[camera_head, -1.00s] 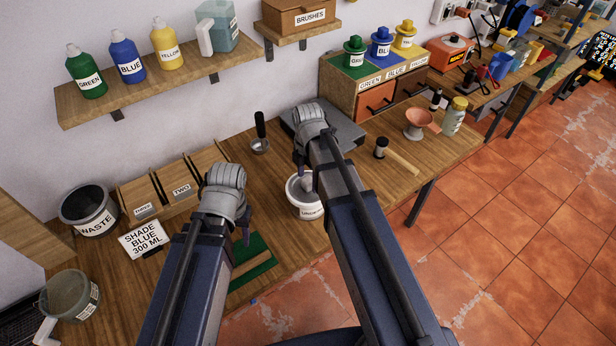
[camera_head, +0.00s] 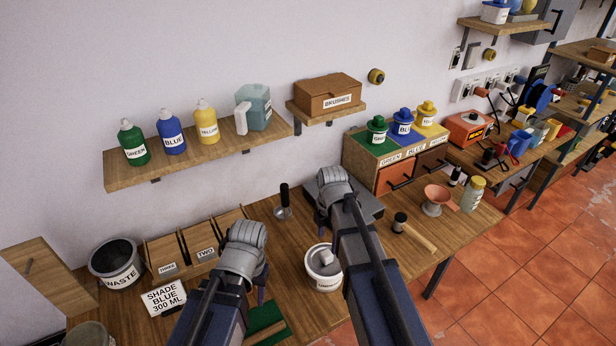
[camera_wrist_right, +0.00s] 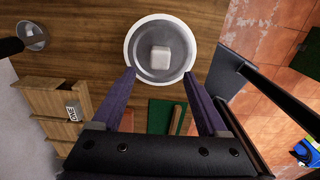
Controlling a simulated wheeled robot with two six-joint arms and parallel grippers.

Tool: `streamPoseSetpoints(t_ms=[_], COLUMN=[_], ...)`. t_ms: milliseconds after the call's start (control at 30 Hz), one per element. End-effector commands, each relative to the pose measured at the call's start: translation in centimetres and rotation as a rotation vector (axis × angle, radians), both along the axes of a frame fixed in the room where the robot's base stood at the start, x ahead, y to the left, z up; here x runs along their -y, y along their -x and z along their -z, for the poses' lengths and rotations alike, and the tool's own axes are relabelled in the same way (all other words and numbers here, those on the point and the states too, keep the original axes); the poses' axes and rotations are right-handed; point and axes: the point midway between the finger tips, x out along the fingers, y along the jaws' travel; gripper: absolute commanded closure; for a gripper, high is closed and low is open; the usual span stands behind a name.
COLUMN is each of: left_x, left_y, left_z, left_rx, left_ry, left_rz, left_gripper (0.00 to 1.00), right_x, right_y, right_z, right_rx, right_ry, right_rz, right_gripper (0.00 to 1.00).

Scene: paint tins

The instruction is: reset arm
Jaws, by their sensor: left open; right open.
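My left gripper (camera_head: 262,285) hangs over the table's front part, near a green mat (camera_head: 265,318). Its fingers are mostly hidden behind its grey wrist, and I see nothing held in it.
A waste bin (camera_head: 116,265), a sign (camera_head: 163,297) and wooden racks (camera_head: 195,243) stand at the left. A grey slab (camera_head: 370,213), a hammer (camera_head: 413,231) and a pink funnel (camera_head: 437,199) are at the right. Bottles stand on the wall shelf (camera_head: 215,155) above.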

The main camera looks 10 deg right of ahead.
Motion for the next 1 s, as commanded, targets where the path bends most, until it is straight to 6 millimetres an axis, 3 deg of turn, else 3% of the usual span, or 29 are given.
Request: streamPoseSetpoints(t_ms=[167, 267, 700, 1000], left_x=[0.0, 0.0, 0.0, 0.0], left_y=[0.0, 0.0, 0.0, 0.0], left_z=[0.1, 0.5, 2.6, 3.3], left_rx=[0.000, 0.000, 0.000, 0.000], left_ry=[0.000, 0.000, 0.000, 0.000], left_rz=[0.000, 0.000, -0.001, -0.001], left_gripper=[0.50, 0.50, 0.50, 0.50], right_x=[-0.4, -1.5, -8.2, -10.2], right_y=[0.4, 1.6, 10.1, 13.8], right_z=[0.1, 0.5, 2.5, 3.2], right_rx=[-0.001, -0.005, 0.017, 0.060], right_ry=[0.003, 0.009, 0.079, 0.101], right_rz=[0.034, 0.146, 1.071, 1.513], right_gripper=[0.23, 0.23, 0.23, 0.23])
